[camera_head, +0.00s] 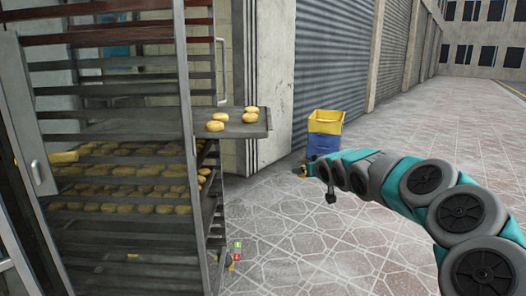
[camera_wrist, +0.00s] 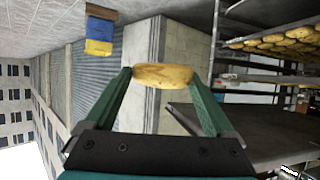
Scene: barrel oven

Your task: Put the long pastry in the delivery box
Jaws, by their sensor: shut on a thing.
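The long pastry (camera_wrist: 163,75) is golden brown and lies crosswise between the green fingertips of my gripper (camera_wrist: 162,77) in the wrist view. My gripper is shut on it, one finger at each end. In the head view my gripper (camera_head: 303,171) is small and partly hidden by my arm, so its hold is hard to make out there. The delivery box appears to be the open-topped yellow box (camera_head: 327,116) on a yellow and blue stack, beyond my gripper. The stack also shows at the upper left of the wrist view (camera_wrist: 99,28), apart from the pastry.
A tall metal rack (camera_head: 188,150) with trays of round pastries fills the left. One tray (camera_head: 255,128) sticks out with several round pastries. A wall and grey shutters (camera_head: 338,50) stand behind. The tiled pavement (camera_head: 330,245) to the right is open.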

